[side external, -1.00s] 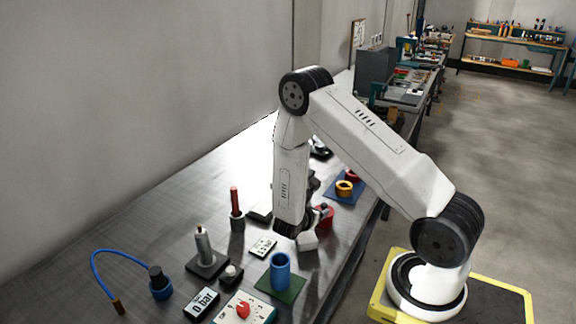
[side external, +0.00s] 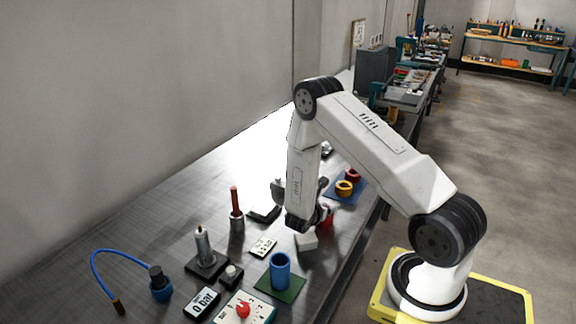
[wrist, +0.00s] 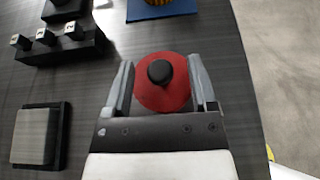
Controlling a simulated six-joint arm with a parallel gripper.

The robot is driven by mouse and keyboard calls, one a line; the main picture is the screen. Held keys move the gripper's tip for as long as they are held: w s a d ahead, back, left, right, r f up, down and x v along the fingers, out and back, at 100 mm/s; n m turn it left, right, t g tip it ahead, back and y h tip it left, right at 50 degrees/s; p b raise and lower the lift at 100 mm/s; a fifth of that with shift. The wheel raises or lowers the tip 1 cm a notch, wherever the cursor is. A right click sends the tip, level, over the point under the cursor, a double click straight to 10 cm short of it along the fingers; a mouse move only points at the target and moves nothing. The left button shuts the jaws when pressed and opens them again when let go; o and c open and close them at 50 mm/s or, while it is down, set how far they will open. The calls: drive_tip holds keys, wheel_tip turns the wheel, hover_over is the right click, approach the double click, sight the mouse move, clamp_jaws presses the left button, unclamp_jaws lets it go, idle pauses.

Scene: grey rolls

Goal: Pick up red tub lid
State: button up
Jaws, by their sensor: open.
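The red tub lid (wrist: 165,97) is a round red disc with a black knob (wrist: 159,72) at its middle. In the wrist view it lies between the two fingers of my gripper (wrist: 162,63), which is open around it. The picture does not settle whether either finger touches it or how high the fingers are. In the side view a bit of red (side external: 328,216) shows beside my wrist, and my arm hides most of what is there.
In the wrist view, a dark block with several small white-topped pieces (wrist: 62,45) stands upper left, a grey pad (wrist: 38,135) at left and a blue mat (wrist: 145,12) ahead. The bench edge runs along the right. A blue cup (side external: 280,272) stands nearby in the side view.

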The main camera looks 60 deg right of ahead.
drive_tip(key=shift+c, duration=0.2)
idle(0.3)
clamp_jaws()
wheel_tip(320, 180, up, 10)
idle(1.1)
idle(0.4)
